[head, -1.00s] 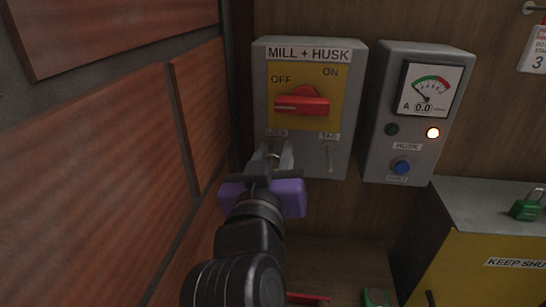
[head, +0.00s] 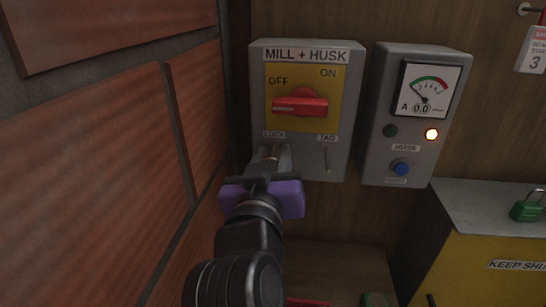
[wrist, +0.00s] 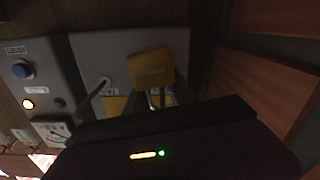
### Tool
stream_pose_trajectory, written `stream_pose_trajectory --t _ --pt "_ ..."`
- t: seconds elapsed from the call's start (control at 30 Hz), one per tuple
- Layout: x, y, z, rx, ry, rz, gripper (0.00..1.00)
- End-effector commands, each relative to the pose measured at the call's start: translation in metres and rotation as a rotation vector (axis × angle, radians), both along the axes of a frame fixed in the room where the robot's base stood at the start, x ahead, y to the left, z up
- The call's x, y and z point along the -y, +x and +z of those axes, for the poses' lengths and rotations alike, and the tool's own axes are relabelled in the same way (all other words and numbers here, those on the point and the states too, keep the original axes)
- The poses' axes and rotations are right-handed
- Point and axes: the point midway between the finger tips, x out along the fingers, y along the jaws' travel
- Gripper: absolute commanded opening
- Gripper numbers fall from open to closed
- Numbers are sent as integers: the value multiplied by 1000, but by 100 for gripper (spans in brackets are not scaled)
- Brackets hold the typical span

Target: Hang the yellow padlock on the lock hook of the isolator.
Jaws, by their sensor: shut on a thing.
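The yellow padlock (wrist: 152,68) shows its broad face in the wrist view, at the tips of my gripper's fingers. My gripper (head: 272,156) is shut on it, in front of the lower left of the grey isolator box (head: 340,110), just below the LOCK label. In the wrist view the dark fingers (wrist: 155,98) reach up to the padlock. In the head view my gripper hides the padlock and most of the lock hook. I cannot tell whether the shackle is around the hook. The red isolator handle (head: 300,103) lies level, pointing to OFF.
The tag hook (head: 326,158) hangs bare to the right of my gripper. A grey meter box (head: 377,150) with a lit lamp and blue button stands further right. A brick wall (head: 110,170) is close on the left. A green padlock (head: 527,207) sits on a cabinet.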

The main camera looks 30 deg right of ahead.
Motion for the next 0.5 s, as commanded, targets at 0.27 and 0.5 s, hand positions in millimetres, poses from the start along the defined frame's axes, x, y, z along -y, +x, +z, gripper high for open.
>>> stream_pose_trajectory --t 0.27,0.5 --pt "0 0 0 0 0 0 55" --pt "-2 -2 -1 0 0 1 55"
